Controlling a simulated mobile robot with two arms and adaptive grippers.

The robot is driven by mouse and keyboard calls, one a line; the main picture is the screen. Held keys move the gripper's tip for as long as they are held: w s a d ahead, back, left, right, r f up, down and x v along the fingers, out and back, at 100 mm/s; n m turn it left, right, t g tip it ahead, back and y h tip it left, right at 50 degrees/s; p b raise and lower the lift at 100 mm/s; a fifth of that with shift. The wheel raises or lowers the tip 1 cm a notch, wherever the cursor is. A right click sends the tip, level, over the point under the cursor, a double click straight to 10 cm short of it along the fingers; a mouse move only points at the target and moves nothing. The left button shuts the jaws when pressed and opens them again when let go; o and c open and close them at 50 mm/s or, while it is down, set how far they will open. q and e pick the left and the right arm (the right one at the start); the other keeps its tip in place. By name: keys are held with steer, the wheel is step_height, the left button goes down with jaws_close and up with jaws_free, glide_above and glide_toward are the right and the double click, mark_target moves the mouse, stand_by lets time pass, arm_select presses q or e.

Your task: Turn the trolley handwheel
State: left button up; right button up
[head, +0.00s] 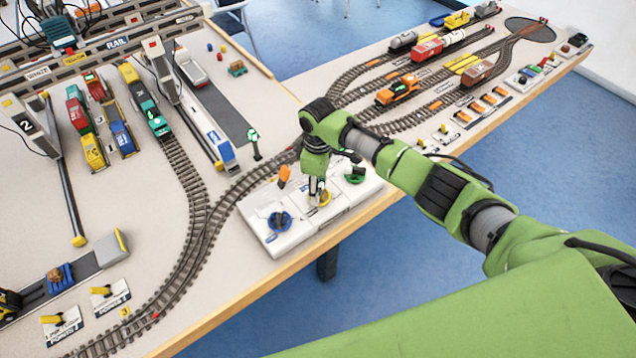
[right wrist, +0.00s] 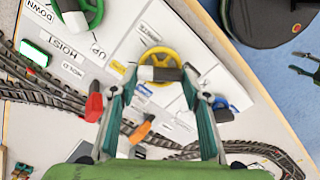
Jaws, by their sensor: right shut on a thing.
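A white control panel (head: 290,236) at the table's front edge carries a blue handwheel (head: 279,221), a yellow handwheel (head: 325,199) and a green handwheel (head: 355,177). I cannot read a trolley label on any of them. My right gripper (head: 319,193) points down at the yellow handwheel and partly covers it. In the right wrist view the fingers of my right gripper (right wrist: 159,76) are closed on the crossbar of the yellow handwheel (right wrist: 160,52). The green handwheel (right wrist: 88,10) there sits beside HOIST, UP and DOWN labels. The blue handwheel (right wrist: 222,112) is partly hidden by a finger.
An orange lever (head: 284,175) stands on the panel's back side. Curved train track (head: 205,210) runs behind and left of the panel. Train cars (head: 428,48) stand on tracks at the right.

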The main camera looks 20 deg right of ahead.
steer(key=shift+m, duration=0.3)
steer(key=o, duration=1.1)
steer(key=shift+r, duration=0.1)
step_height(320, 180, up, 12)
steer(key=shift+f, duration=0.1)
